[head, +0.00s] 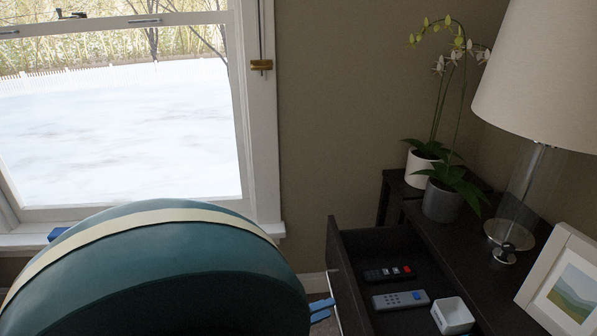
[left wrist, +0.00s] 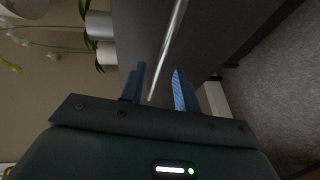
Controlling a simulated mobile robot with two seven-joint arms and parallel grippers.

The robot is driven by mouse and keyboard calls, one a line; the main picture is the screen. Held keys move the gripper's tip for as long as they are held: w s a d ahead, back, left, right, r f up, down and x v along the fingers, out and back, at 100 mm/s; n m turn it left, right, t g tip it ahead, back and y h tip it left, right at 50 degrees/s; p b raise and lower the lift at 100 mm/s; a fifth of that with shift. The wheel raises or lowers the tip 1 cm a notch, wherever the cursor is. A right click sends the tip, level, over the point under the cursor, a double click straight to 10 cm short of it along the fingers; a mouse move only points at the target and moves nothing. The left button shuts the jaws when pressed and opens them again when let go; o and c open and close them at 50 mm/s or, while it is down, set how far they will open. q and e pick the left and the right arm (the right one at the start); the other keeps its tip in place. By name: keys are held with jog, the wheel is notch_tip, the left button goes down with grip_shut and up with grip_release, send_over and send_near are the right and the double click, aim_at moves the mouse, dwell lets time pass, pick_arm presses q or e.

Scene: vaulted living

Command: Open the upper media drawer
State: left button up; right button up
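The upper media drawer (head: 345,262) stands pulled out of the dark cabinet in the head view, with its inside showing. Its long metal bar handle (left wrist: 168,45) shows in the left wrist view. My left gripper (left wrist: 158,88) is open there, with its blue fingers apart and the near end of the bar between them; I see a gap beside the bar and cannot tell whether either finger touches it. In the head view the left fingertips (head: 321,310) show just outside the drawer front, and my teal arm hides much of the lower left. My right gripper is not in view.
The drawer holds a black remote (head: 388,273), a grey remote (head: 400,299) and a small white box (head: 452,316). On the cabinet top stand a potted orchid (head: 443,200), a lamp (head: 540,75) and a picture frame (head: 562,280). A window (head: 120,120) is at the left.

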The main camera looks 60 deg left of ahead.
pick_arm(q)
jog(key=s+r+p, duration=0.1)
jog(key=s+r, duration=0.1)
jog(key=s, duration=0.8)
jog(key=shift+s, duration=0.25)
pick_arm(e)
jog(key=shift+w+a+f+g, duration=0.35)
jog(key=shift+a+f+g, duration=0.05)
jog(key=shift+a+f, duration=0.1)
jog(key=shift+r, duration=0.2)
pick_arm(q)
jog(key=shift+s, duration=0.1)
